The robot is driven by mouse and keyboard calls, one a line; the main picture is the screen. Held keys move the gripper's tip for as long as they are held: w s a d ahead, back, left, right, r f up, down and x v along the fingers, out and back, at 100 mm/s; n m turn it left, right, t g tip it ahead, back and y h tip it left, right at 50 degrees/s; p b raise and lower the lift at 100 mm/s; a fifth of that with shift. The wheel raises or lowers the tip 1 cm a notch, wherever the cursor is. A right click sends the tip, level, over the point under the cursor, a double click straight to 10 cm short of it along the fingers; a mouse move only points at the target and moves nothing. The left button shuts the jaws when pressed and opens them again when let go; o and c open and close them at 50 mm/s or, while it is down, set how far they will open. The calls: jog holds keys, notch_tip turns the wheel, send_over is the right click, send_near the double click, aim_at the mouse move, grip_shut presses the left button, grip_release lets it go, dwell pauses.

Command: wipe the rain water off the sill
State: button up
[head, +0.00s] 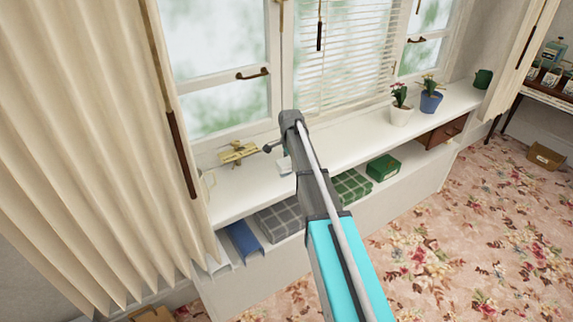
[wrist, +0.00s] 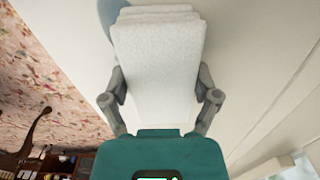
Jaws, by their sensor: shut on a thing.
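My gripper (wrist: 160,85) is shut on a folded white cloth (wrist: 158,45), with one finger on each side of it. In the head view my arm hides most of the gripper, and a small white part of the cloth (head: 285,167) shows just left of the arm, over the sill. The white sill (head: 237,195) runs below the windows. In the wrist view a blue-grey patch (wrist: 110,12), which looks like water, lies on the white surface and is partly covered by the cloth. I cannot tell whether the cloth touches the sill.
A brass model plane (head: 238,152) stands on the sill left of my arm. A white flowerpot (head: 401,115), a blue flowerpot (head: 431,102) and a green mug (head: 483,78) stand to the right. A cream curtain (head: 95,130) hangs at the left.

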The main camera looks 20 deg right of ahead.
aim_at(274, 174)
jog(key=shift+w+d, duration=0.1)
jog(key=shift+d, duration=0.15)
jog(key=shift+w+d, duration=0.3)
jog(key=shift+d, duration=0.55)
jog(key=shift+w+d, duration=0.25)
jog(key=shift+d, duration=0.6)
jog(key=shift+s+a, duration=0.1)
jog(key=shift+s+a, duration=0.25)
jog(key=shift+a, duration=0.6)
jog(key=shift+s+a, duration=0.25)
jog(key=shift+a, duration=0.6)
jog(key=shift+a, duration=0.1)
jog(key=shift+s+a+f, duration=0.1)
jog(key=shift+s+a, duration=0.2)
jog(key=shift+a, duration=0.6)
jog(key=shift+s+a, duration=0.3)
jog(key=shift+a, duration=0.55)
jog(key=shift+s+a, duration=0.3)
jog(key=shift+a, duration=0.55)
jog(key=shift+s+a, duration=0.25)
jog(key=shift+a, duration=0.6)
